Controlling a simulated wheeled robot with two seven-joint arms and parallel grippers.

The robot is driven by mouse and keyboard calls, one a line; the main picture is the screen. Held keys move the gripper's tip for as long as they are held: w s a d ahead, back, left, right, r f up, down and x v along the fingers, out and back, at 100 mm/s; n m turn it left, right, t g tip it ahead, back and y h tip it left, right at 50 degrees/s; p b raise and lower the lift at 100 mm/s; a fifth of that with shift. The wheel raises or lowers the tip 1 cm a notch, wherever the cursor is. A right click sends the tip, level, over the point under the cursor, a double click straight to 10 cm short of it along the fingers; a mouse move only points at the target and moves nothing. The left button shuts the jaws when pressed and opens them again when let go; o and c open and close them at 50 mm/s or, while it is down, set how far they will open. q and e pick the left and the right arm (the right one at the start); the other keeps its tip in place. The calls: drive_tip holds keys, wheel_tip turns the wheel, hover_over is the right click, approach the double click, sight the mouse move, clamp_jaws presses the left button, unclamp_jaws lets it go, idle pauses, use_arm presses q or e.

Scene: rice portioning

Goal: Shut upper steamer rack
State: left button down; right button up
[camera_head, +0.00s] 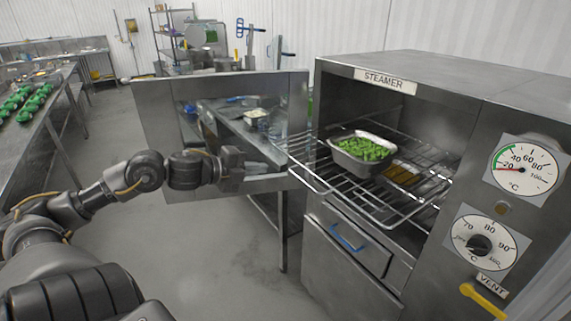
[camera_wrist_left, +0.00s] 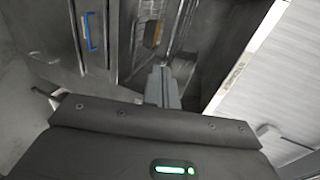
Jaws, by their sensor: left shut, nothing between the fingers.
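The upper steamer rack (camera_head: 318,182) is a wire shelf pulled partly out of the open steamer (camera_head: 470,95). A metal pan (camera_head: 352,164) of green beans (camera_head: 364,148) sits on it. My left gripper (camera_head: 262,166) is shut and empty, left of the rack's front edge and apart from it, in front of the open steamer door (camera_head: 160,110). In the left wrist view, the shut fingers (camera_wrist_left: 162,85) point toward the steamer, with part of the wire rack (camera_wrist_left: 172,28) beyond them. My right gripper is not in view.
A drawer with a blue handle (camera_head: 347,238) is below the rack. Dials (camera_head: 523,168) and a yellow vent lever (camera_head: 484,300) are on the steamer's right front. Open floor lies below my left arm.

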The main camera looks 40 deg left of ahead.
use_arm(q)
drive_tip(key=r+p+x, duration=0.1)
drive_tip(key=p+x, duration=0.2)
drive_tip(key=x, duration=0.6)
drive_tip(key=shift+w, duration=0.25)
drive_tip(key=shift+r, duration=0.1)
idle(0.3)
